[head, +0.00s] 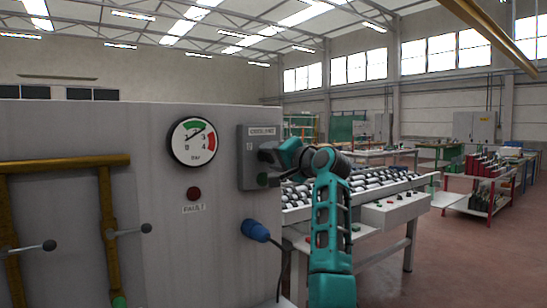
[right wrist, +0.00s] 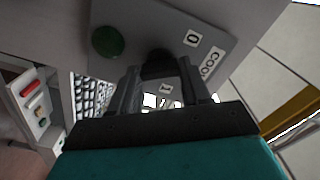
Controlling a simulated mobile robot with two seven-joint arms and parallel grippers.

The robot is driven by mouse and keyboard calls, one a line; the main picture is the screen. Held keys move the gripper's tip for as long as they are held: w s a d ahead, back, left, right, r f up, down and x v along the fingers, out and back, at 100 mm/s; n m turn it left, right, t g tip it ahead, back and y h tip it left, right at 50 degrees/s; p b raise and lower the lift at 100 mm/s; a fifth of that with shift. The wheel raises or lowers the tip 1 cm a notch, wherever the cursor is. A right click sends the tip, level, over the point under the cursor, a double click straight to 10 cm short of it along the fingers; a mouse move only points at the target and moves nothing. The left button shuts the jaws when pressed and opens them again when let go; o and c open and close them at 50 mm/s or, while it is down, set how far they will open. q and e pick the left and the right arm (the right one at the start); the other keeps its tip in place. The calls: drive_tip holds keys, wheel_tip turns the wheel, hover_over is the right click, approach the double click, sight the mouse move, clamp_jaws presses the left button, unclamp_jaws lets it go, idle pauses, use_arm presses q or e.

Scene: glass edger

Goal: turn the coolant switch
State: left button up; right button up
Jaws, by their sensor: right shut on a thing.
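The coolant switch box (head: 246,165) is a grey plate on the right edge of the grey machine panel, with a label along its top. My right gripper (head: 270,154) reaches it from the right, and its fingers cover much of the switch. In the right wrist view the two dark fingers (right wrist: 160,88) are shut on a black switch knob (right wrist: 157,62). The plate there carries a "0" label (right wrist: 192,39), a second position label (right wrist: 165,89) and a green round lamp (right wrist: 107,42). The knob's exact angle is hidden between the fingers. My left gripper is not in view.
A pressure gauge (head: 194,141) and a red fault lamp (head: 194,193) sit left of the switch. A blue plug (head: 255,230) sticks out below it. Yellow pipes with valve levers (head: 146,228) stand at the left. A roller table (head: 378,185) lies behind my right arm.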

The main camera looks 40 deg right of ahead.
drive_tip(key=shift+n, duration=0.9)
drive_tip(key=o, duration=1.1)
drive_tip(key=shift+c, duration=0.2)
drive_tip(key=s+a+b, duration=0.1)
drive_tip(key=s+b, duration=0.1)
drive_tip(key=s, duration=1)
drive_tip(key=shift+s+a, duration=0.2)
drive_tip(key=shift+s, duration=0.2)
